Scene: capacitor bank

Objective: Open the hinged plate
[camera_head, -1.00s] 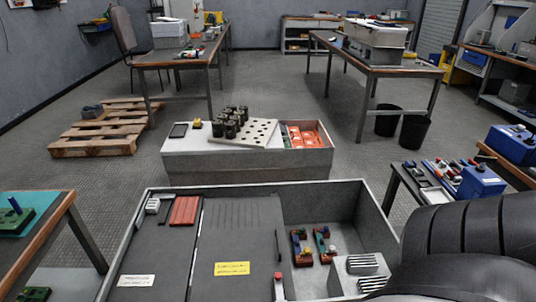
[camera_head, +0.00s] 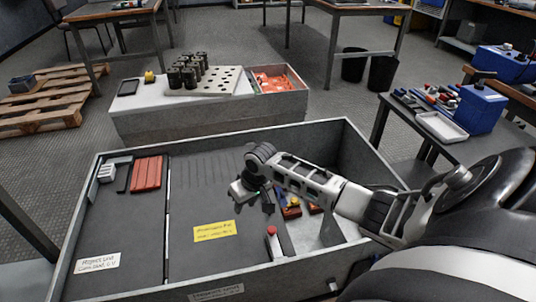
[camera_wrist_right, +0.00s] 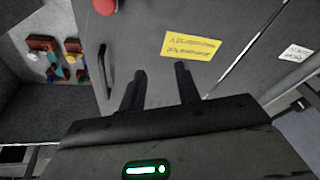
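The dark grey plate (camera_head: 200,262) lies flat over the middle of the grey box and bears a yellow label (camera_head: 214,231). In the right wrist view the plate (camera_wrist_right: 145,30) shows a black bar handle (camera_wrist_right: 105,72) near its edge, beside the open compartment. A red knob (camera_head: 272,230) stands at the plate's right edge. My right gripper (camera_head: 254,207) is above the plate, fingers pointing down. In the right wrist view its two fingers (camera_wrist_right: 160,75) are apart with nothing between them, and the handle lies left of them, untouched. My left gripper is not in view.
The grey box wall (camera_head: 250,138) stands around the plate. The open compartment to the right holds small coloured parts (camera_head: 291,212), partly hidden by my right arm. A red ribbed block (camera_head: 147,173) sits at the left. A second box with a perforated board (camera_head: 215,80) stands behind.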

